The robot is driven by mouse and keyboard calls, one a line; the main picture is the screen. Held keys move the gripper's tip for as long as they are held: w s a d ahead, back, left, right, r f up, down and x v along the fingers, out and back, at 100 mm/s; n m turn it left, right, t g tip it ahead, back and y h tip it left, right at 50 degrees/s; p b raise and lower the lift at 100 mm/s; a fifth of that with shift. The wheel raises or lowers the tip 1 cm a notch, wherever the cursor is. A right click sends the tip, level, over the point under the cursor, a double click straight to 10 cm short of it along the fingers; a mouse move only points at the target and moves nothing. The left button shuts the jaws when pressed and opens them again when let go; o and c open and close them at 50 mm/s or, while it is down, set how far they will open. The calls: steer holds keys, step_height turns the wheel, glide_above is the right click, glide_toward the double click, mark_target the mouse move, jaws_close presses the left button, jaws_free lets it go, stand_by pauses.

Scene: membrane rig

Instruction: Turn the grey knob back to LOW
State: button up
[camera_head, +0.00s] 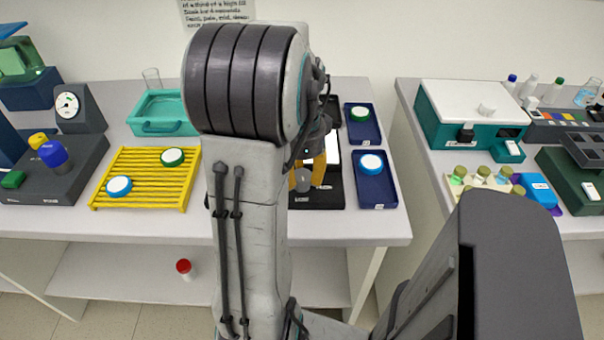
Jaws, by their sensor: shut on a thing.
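My gripper (306,182) is in the middle of the bench, partly behind my own arm, with its yellow fingers pointing down. It is shut on the grey knob (302,181), which shows as a small grey patch between the fingers. The knob is on a black device (325,197) with a bright white panel (332,143) behind the fingers. My arm hides the device's left part. The knob's pointer and any LOW mark cannot be made out.
Two blue trays (378,199) with a white-and-blue and a white-and-green disc stand close at right. A yellow rack (126,201) and teal tub (160,128) are at left. A gap separates this bench from the right one, which holds a teal-and-white box (470,105).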

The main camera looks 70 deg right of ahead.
mark_target(302, 174)
steer(key=shift+a+f+m, duration=0.1)
steer(key=shift+m, duration=1)
steer(key=o, duration=1.2)
step_height(302, 174, up, 12)
steer(key=shift+r, duration=0.1)
stand_by(0.5)
